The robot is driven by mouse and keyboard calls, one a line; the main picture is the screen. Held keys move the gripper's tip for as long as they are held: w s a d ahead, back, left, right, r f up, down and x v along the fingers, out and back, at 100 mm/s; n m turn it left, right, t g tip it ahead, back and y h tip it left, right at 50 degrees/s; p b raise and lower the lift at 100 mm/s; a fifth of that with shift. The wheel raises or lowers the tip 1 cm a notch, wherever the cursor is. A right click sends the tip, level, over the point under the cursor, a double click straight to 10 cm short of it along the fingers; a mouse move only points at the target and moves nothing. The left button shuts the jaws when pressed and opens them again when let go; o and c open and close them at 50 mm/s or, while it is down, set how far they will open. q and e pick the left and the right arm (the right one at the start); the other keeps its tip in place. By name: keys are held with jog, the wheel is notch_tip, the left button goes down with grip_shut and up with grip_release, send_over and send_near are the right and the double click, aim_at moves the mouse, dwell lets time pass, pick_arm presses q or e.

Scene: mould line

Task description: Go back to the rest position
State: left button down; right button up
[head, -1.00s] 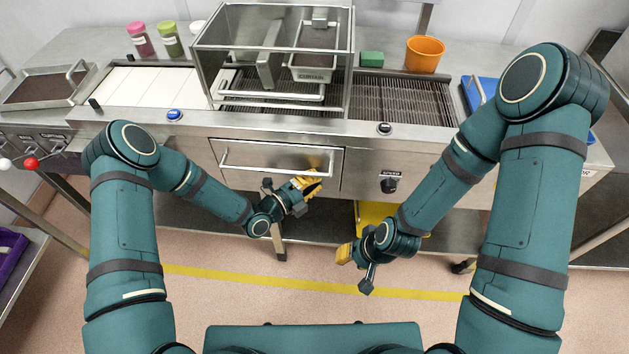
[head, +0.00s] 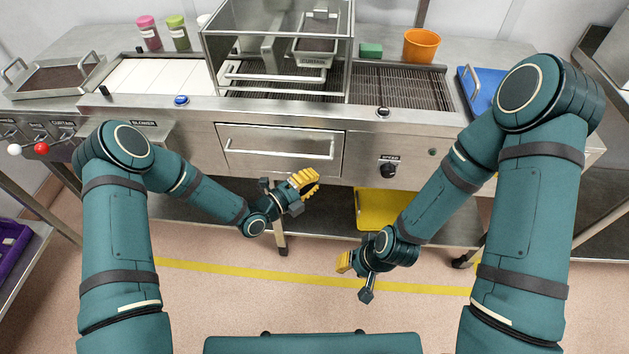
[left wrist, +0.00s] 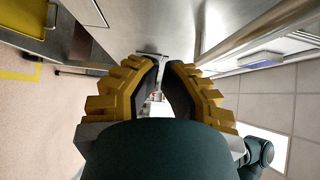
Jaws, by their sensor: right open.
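My left gripper (head: 312,184) is in front of and below the steel drawer (head: 280,150) in the head view, apart from its handle. In the left wrist view its yellow-backed fingers (left wrist: 164,72) have a narrow gap between the tips, with nothing held. My right gripper (head: 352,275) hangs lower, over the floor in front of the machine. It is open, and I see nothing in it. Its fingers are small and partly hidden by its wrist.
The machine's steel front edge (head: 270,112) runs across ahead. An orange cup (head: 422,46), a green block (head: 371,50) and a blue tray (head: 484,92) stand on top. A purple crate (head: 12,250) is at far left.

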pick_arm(q)
jog(key=v, duration=0.8)
jog(key=shift+a+p, duration=0.4)
jog(key=s+a+f+n+g+y, duration=0.1)
jog(key=s+f+n+g+y, duration=0.2)
jog(key=s+n, duration=0.5)
jog(key=s+a+f+n+g+y, duration=0.2)
jog(key=s+n+g+y, duration=0.4)
jog(key=n, duration=1.6)
jog(key=shift+s+a+f+y, duration=0.2)
jog(key=shift+s+f+y, duration=0.45)
jog(key=shift+s, duration=0.5)
jog(key=shift+a, duration=0.1)
